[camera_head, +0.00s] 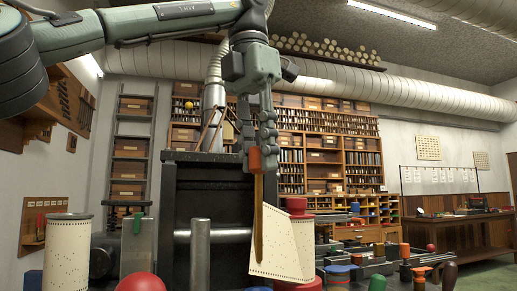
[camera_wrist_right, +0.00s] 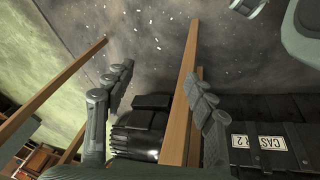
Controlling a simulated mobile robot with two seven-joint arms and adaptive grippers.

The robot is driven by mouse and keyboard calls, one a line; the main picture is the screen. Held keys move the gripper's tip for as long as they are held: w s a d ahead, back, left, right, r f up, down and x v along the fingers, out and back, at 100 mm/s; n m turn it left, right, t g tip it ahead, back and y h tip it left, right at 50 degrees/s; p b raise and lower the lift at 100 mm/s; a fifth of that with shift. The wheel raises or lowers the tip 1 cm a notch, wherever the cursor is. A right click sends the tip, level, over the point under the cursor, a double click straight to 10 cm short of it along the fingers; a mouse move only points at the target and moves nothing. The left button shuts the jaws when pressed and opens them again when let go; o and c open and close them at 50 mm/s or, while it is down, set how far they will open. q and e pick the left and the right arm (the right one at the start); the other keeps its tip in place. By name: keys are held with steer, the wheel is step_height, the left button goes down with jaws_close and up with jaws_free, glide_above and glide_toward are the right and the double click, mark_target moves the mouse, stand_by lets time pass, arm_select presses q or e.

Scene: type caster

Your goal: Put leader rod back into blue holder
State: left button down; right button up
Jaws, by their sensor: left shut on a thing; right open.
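My left gripper (camera_head: 258,135) hangs down in the middle of the head view, shut on the orange head of a long thin brown rod (camera_head: 258,220), which looks like the leader rod. The rod points straight down in front of a cream punched paper sheet (camera_head: 285,245); I cannot tell whether its lower tip touches anything. Several blue parts show low in the view, among them a blue-topped piece (camera_head: 340,269) at right and a blue block (camera_head: 33,279) at lower left; I cannot tell which is the blue holder. My right gripper (camera_wrist_right: 162,88) is open and empty in its wrist view.
A cream punched paper roll (camera_head: 68,250) stands at left, a red ball (camera_head: 141,283) at the bottom. A grey metal cylinder (camera_head: 200,258) stands left of the rod. A dark machine frame (camera_head: 208,190) rises behind. Wooden bars (camera_wrist_right: 182,90) pass near my right fingers.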

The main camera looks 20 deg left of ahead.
mark_target(259, 209)
arm_select(q)
steer(key=shift+f+b, duration=0.5)
steer(key=shift+f, duration=0.3)
steer(key=shift+f+b, duration=0.4)
steer(key=shift+f, duration=0.1)
arm_select(e)
steer(key=shift+d+v, duration=0.15)
steer(key=shift+v, duration=0.7)
steer(key=shift+d+v, duration=0.15)
steer(key=shift+v, duration=0.65)
steer(key=shift+d+v, duration=0.2)
steer(key=shift+v, duration=0.65)
arm_select(q)
steer(key=shift+f, duration=0.35)
arm_select(e)
steer(key=shift+f, duration=0.1)
arm_select(q)
steer(key=shift+f+b, duration=2.05)
steer(key=shift+f, duration=0.55)
arm_select(e)
steer(key=shift+f, duration=1.95)
arm_select(q)
steer(key=c, duration=1.2)
jaws_free()
steer(key=shift+r, duration=0.1)
